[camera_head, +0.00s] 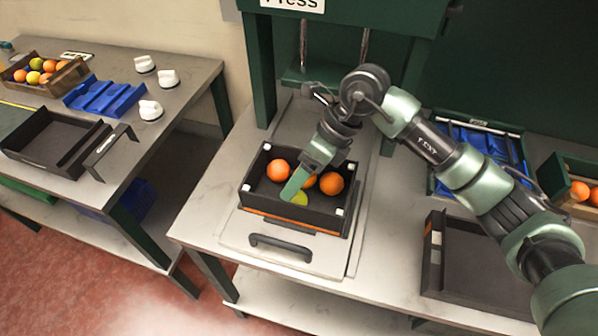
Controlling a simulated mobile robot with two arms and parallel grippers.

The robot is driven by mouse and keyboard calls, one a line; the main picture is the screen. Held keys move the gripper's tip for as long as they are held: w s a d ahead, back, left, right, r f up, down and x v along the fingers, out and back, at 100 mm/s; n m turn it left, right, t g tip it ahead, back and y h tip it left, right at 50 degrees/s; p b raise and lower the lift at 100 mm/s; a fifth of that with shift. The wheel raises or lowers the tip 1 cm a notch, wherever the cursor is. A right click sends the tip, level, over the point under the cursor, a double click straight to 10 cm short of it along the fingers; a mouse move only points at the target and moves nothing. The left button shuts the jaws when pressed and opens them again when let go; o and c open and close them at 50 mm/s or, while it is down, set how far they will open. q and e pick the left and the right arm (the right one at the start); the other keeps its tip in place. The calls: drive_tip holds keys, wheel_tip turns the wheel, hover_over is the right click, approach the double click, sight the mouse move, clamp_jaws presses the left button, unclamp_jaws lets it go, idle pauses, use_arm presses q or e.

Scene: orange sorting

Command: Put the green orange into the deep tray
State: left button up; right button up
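The green orange (300,200) lies in a black tray (262,208) with white corner marks, near the tray's front wall. Orange-coloured oranges (278,170) (331,183) lie in the same tray, one more partly hidden behind my gripper. My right gripper (291,190) points down into this tray, its visible finger beside and partly over the green orange. I cannot tell whether it touches the fruit or is open. Two other black trays, one on the left table (50,165) and one at the right (470,290), look empty. Which one is the deep tray is unclear. My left gripper is out of view.
The tray of oranges sits on a plate with a handle (282,247) under a dark green press frame (262,80). A wooden fruit crate (72,75) and blue trays (105,97) stand on the left table. Another fruit crate (565,170) is at the right.

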drive_tip(key=r, duration=0.1)
drive_tip(key=s+r+p, duration=0.1)
drive_tip(key=r, duration=0.1)
drive_tip(key=shift+r, duration=0.3)
drive_tip(key=shift+w+r+p, duration=0.25)
drive_tip(key=shift+r+p, duration=0.1)
drive_tip(key=shift+r, duration=0.2)
